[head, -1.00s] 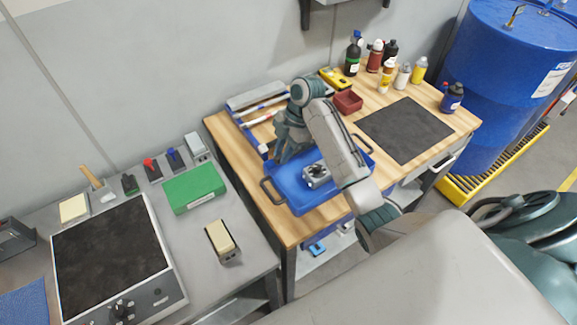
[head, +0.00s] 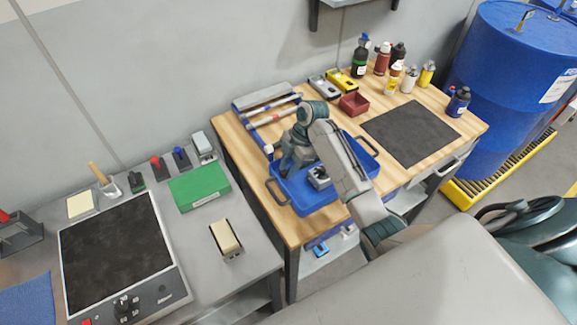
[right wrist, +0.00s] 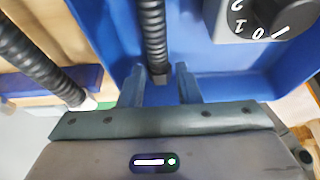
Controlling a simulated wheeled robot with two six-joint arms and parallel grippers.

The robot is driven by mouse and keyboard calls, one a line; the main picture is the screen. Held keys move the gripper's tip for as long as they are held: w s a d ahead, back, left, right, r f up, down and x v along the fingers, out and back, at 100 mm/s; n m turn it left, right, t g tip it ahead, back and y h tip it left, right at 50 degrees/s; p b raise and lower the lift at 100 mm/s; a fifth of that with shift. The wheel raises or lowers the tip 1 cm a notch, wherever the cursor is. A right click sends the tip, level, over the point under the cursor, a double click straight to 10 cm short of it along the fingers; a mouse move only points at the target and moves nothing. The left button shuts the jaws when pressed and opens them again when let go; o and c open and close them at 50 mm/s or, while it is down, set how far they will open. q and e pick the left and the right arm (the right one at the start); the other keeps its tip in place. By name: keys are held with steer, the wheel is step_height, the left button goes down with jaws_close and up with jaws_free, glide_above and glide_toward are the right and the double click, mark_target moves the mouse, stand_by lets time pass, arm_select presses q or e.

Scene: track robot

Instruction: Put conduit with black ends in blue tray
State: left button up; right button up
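The blue tray (head: 300,205) stands on the wooden bench, its handles to left and right. In the right wrist view a grey corrugated conduit with a black end (right wrist: 153,40) lies over the blue tray floor (right wrist: 215,80). Its end is between the fingers of my right gripper (right wrist: 161,88), with gaps beside it, so the gripper looks open. In the head view my right gripper (head: 288,170) is low over the tray's left part, and my arm hides the conduit. A second conduit, with a white end (right wrist: 40,62), lies left of the tray. My left gripper is not in view.
A grey dial device (head: 319,178) sits in the tray. A rack with rods (head: 268,118) stands behind left, a red bin (head: 354,104) behind, bottles (head: 382,60) at the back. The black mat (head: 411,132) is bare. A green box (head: 199,187) is on the grey bench.

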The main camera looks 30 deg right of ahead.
steer(key=shift+r, duration=0.1)
steer(key=b+v, duration=0.1)
steer(key=v, duration=0.4)
steer(key=shift+d+r+b, duration=0.15)
steer(key=shift+r+b, duration=0.15)
steer(key=shift+b, duration=0.1)
steer(key=p+v, duration=0.4)
steer(key=v, duration=0.2)
steer(key=shift+r, duration=0.2)
